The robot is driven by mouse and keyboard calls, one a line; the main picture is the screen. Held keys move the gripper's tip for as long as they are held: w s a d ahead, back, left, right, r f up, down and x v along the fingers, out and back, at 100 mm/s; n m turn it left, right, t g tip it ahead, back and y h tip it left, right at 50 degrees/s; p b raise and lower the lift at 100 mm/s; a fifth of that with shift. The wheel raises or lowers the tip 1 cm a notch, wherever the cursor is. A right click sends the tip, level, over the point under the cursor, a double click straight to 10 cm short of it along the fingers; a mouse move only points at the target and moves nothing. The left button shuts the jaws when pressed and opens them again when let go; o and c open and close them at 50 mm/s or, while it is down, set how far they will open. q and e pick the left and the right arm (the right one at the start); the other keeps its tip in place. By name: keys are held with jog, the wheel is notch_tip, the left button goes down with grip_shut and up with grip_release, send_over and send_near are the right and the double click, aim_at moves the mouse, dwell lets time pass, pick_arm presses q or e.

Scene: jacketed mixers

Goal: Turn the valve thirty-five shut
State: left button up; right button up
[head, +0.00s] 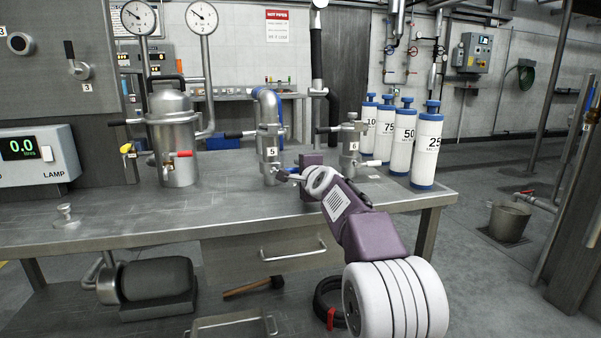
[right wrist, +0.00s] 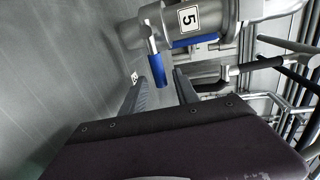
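A valve with a blue lever (right wrist: 157,70) sits low on the metal pipe fitting marked 5 (right wrist: 190,17) in the right wrist view. This fitting also stands on the bench in the head view (head: 270,150). A small white tag (right wrist: 134,78) lies on the bench beside the lever; I cannot read it surely. No label clearly reading thirty-five shows. My right gripper (right wrist: 158,84) is open, its fingers apart on either side of the blue lever's end. I cannot tell whether they touch it. In the head view my right gripper (head: 284,174) is at the fitting's base. My left gripper is not in view.
A jacketed vessel (head: 173,135) with gauges, yellow and red handles stands left. Fitting 6 (head: 349,145) stands close right of my gripper. Several white cylinders with blue caps (head: 402,140) stand at the bench's right end. The bench front (head: 150,220) is mostly clear.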

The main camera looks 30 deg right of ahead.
jog(key=v, duration=0.9)
dwell(0.5)
